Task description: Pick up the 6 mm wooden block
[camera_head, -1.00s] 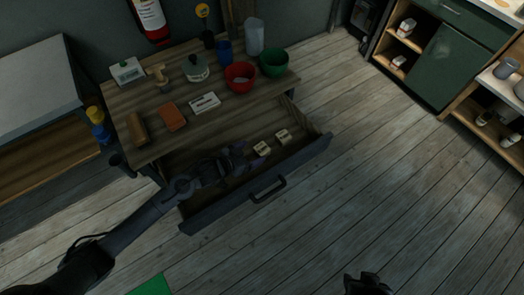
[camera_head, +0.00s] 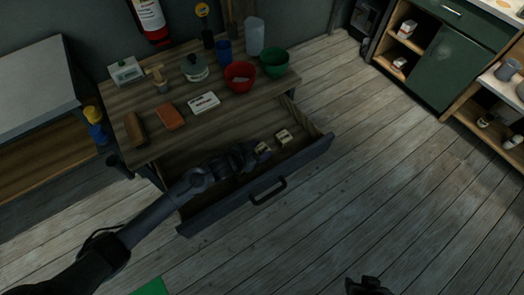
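Two small pale wooden blocks lie in the open drawer: a nearer block (camera_head: 263,148) and a farther block (camera_head: 283,136). Their markings are too small to read, so I cannot tell which is the 6 mm one. My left gripper (camera_head: 254,156) reaches into the drawer from the left and is right at the nearer block, partly covering it. I cannot tell whether its fingers touch the block or how far apart they are. My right gripper (camera_head: 368,286) shows only in part at the bottom edge, away from the drawer; its fingers are unclear.
The drawer's dark front (camera_head: 220,208) with its handle (camera_head: 268,191) borders the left arm. The tabletop above holds a red bowl (camera_head: 240,76), a green bowl (camera_head: 273,63), a lidded jar (camera_head: 195,68), an orange-brown block (camera_head: 170,116) and a white box (camera_head: 205,103). Open floor lies right.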

